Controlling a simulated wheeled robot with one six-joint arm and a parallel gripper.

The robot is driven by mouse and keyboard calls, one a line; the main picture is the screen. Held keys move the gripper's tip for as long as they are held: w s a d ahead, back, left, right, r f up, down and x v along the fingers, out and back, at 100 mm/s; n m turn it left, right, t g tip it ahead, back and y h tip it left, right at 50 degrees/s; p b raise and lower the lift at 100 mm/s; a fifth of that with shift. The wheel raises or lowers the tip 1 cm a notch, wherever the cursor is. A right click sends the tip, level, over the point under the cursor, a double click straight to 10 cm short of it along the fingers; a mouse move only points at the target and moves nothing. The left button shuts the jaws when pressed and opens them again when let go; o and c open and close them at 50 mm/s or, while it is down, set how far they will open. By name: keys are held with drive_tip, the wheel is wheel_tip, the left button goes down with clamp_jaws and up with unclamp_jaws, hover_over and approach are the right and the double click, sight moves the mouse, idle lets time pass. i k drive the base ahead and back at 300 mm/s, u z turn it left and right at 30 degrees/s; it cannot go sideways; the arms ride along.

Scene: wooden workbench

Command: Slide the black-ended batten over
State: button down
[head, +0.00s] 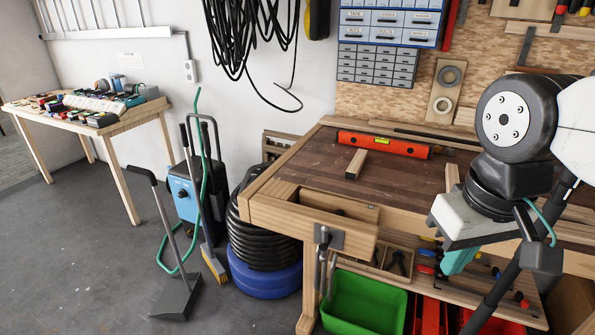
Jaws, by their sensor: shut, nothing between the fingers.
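A short light wooden batten (357,162) lies on the dark bench top, left of its middle, with its near end looking dark. A second pale wooden piece (452,178) shows farther right, partly hidden behind my arm, so I cannot tell its ends. My gripper (458,264) is at the right, in front of the bench's front edge. Its teal fingers point down, look shut and hold nothing. It is apart from both wooden pieces, and part of the bench is hidden behind it.
The workbench (290,178) has a raised light wooden rim. A red spirit level (383,144) lies behind the short batten. A vice (328,238) is at the front left corner. A green bin (362,302) is below. Bare bench top lies around the short batten.

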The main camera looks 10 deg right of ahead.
sight(352, 172)
drive_tip(key=u, duration=1.3)
drive_tip(key=i, duration=0.75)
drive_tip(key=z, duration=1)
drive_tip(key=i, duration=0.7)
drive_tip(key=z, duration=0.7)
